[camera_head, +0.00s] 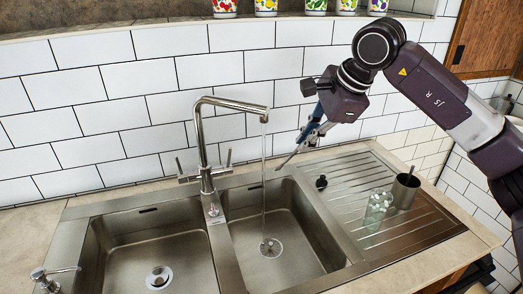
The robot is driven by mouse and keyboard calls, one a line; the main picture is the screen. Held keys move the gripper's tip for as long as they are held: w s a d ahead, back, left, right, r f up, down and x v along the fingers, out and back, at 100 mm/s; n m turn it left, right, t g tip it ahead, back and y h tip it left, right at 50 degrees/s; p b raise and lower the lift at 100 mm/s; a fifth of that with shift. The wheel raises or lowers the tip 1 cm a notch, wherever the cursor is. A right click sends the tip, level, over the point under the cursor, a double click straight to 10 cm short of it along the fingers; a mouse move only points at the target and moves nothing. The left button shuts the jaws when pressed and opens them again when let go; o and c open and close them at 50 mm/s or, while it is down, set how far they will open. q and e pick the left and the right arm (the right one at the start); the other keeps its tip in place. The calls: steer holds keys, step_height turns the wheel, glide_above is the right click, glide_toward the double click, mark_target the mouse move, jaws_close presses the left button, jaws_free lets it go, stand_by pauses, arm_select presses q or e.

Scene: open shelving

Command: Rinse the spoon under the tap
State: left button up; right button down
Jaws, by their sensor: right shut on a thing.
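My right gripper (314,132) hangs from the arm at the upper right, above the back edge of the sink, to the right of the tap. It is shut on the spoon (288,159), which slants down and to the left from the fingertips. The spoon's handle is mostly hidden by the fingers. The steel tap (204,150) stands behind the divider, its spout turned over the right basin (248,263). A thin stream of water (264,185) falls from it to the drain. The spoon is to the right of the stream, apart from it in this view. My left gripper is not in view.
The left basin (120,262) is empty. On the ridged drainboard (345,180) stand a clear glass (377,207) and a dark metal cup (404,191) with something upright in it. A soap dispenser (50,275) is at front left. Patterned cups line the ledge (160,23).

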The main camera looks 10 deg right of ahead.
steer(key=s+d+r, duration=0.3)
steer(key=s+r, duration=0.1)
steer(key=shift+p, duration=0.45)
steer(key=shift+a, duration=0.1)
